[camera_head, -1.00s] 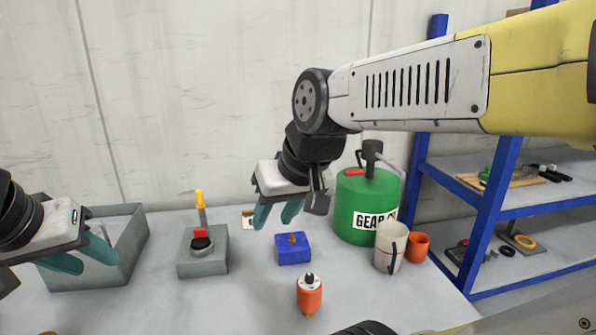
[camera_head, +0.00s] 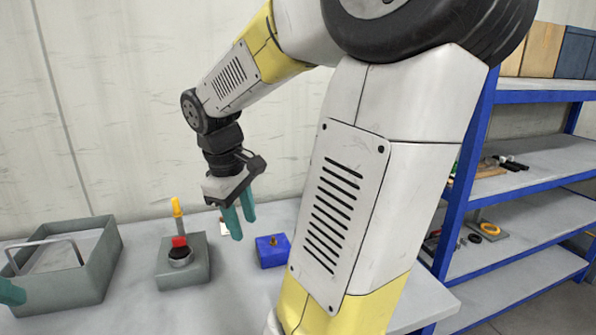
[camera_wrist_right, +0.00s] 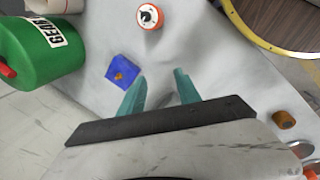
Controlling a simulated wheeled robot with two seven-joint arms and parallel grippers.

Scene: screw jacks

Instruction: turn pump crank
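The green gear oil drum (camera_wrist_right: 38,50) shows at the left of the right wrist view, cut off by the edge. A bit of its red handle (camera_wrist_right: 6,70) shows there; the rest of the pump crank is out of frame. In the head view my right arm hides the drum and pump. My right gripper (camera_head: 243,226) points down above the table, left of the blue block. Its teal fingers (camera_wrist_right: 162,88) are apart with nothing between them. Of my left gripper only a teal fingertip (camera_head: 10,292) shows at the left edge.
A blue shelf rack (camera_head: 466,170) stands at the right.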

